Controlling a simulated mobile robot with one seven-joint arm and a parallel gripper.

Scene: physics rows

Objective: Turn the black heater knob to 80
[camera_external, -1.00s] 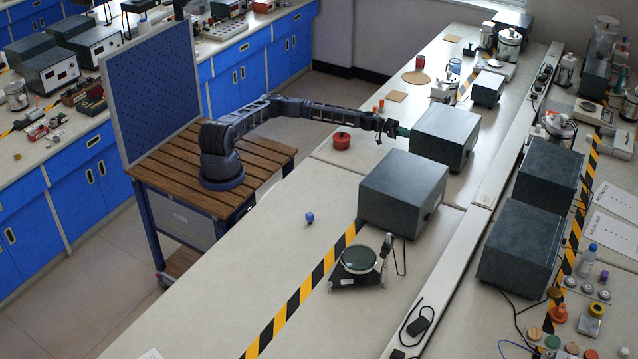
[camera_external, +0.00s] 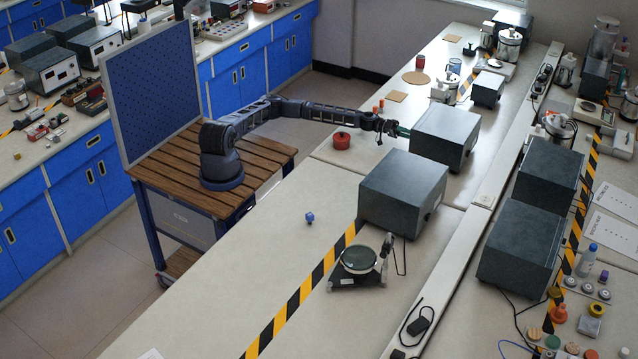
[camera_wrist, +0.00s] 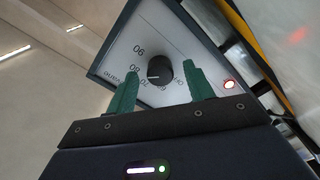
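The black heater knob (camera_wrist: 160,70) sits on the pale front panel (camera_wrist: 140,45) of a grey heater box, with printed numbers around it. A light mark shows at the knob's lower left; its exact reading is unclear. My gripper (camera_wrist: 161,76) has two green fingers, one on each side of the knob, apart, with visible gaps to it. In the external view my gripper (camera_external: 404,132) is at the left side of the grey heater box (camera_external: 446,128); the knob is hidden there.
A red indicator (camera_wrist: 229,84) is on the panel right of the knob. A second grey box (camera_external: 403,188) stands nearer the camera on the same bench. A red round container (camera_external: 341,140) stands below my forearm. The bench front has free room.

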